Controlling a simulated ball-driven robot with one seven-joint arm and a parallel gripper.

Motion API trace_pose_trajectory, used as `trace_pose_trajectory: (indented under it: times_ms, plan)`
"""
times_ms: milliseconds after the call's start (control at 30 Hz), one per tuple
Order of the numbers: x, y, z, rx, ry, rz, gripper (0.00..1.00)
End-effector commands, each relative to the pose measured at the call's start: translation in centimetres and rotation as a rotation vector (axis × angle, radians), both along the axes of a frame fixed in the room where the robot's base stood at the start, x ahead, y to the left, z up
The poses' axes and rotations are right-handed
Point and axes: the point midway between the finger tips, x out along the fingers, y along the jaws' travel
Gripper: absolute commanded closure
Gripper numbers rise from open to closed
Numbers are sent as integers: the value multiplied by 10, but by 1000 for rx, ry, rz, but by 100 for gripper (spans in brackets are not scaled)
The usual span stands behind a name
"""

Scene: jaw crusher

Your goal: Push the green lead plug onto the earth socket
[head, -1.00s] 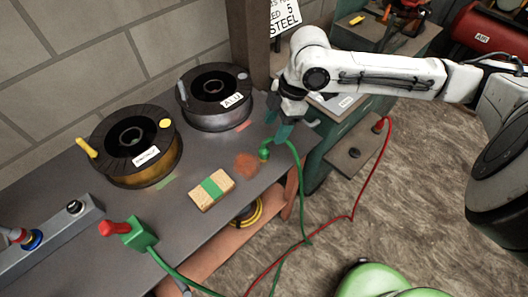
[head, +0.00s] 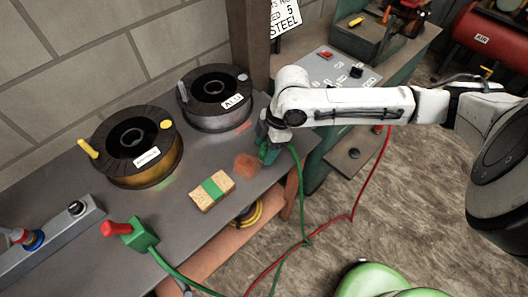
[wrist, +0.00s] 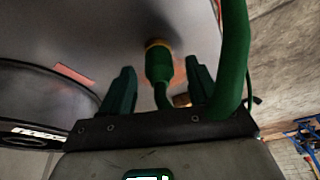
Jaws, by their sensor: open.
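The green lead plug (wrist: 158,66) stands on the workbench near its right edge, with a brass-coloured end at its far tip in the wrist view. My gripper (wrist: 158,82) is open, with one green finger on each side of the plug and gaps still visible. In the head view my gripper (head: 268,153) is down at the bench edge and mostly hides the plug. The green cable (head: 298,185) runs from there to the floor.
A tan block with a green band (head: 212,190) lies left of my gripper. Two wire spools (head: 138,145) stand against the wall. A green clamp with a red handle (head: 140,236) lies at the bench front.

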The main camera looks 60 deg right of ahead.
Motion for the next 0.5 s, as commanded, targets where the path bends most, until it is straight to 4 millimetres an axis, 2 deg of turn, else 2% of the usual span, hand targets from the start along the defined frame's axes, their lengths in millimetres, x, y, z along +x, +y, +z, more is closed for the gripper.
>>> trace_pose_trajectory:
  times_ms: [167,500]
  plan:
    - [3,3,-15,-1,-1,0,39]
    - [3,3,-16,-1,-1,0,39]
